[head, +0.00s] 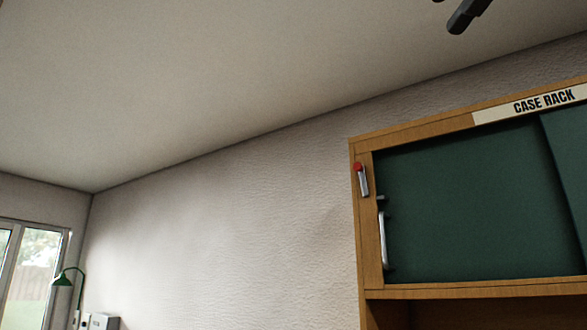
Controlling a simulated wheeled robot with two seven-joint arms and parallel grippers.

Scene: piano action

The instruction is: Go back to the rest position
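The view is tilted and looks up at a wall, the ceiling and a cabinet. A dark finger-like piece (468,15) reaches in from the top edge, right of centre, with a small dark tip beside it. It looks like part of one of my grippers, probably the right one, but most of it is cut off by the frame. I cannot tell whether it is open or shut, and I see nothing held in it. My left gripper is not in view.
A wooden cabinet (365,235) labelled "CASE RACK" stands at the right, with green sliding doors (460,215), a pale handle (382,240) and a red-topped piece (361,178) on its frame. A green lamp (63,279) and a window (35,265) are at the lower left. The textured wall between is bare.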

